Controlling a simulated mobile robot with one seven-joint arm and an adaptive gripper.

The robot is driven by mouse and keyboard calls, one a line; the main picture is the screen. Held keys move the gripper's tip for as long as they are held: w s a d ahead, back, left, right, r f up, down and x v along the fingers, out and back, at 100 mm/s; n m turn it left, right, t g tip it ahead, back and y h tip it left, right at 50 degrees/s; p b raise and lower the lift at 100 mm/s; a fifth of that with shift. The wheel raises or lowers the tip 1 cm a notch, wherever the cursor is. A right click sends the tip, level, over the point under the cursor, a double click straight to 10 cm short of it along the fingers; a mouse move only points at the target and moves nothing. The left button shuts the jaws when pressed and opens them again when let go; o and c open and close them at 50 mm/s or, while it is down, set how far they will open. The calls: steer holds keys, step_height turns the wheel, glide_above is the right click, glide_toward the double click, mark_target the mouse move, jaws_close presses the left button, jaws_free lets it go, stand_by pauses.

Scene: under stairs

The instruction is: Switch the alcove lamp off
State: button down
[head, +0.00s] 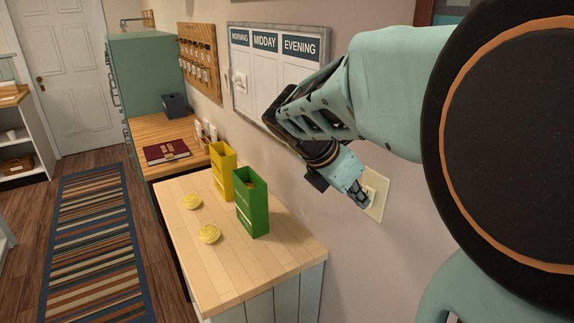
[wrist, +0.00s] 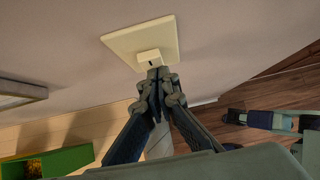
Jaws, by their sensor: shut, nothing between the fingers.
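A cream wall switch plate (head: 375,196) is on the wall to the right of the wooden counter. It also shows in the wrist view (wrist: 160,36), with a small raised rocker (wrist: 150,57) in its middle. My gripper (head: 361,198) is shut and empty, with its fingertips at the rocker. In the wrist view the shut fingertips (wrist: 158,73) sit right against or just in front of the rocker's lower edge; I cannot tell whether they touch. The lamp itself cannot be made out in either view.
Floor shows beyond the counter.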

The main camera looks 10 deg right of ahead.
steer(key=shift+d+r+h+p, duration=0.3)
steer(key=shift+r+h+p, duration=0.25)
steer(key=shift+r, duration=0.2)
steer(key=shift+a, duration=0.1)
stand_by(0.4)
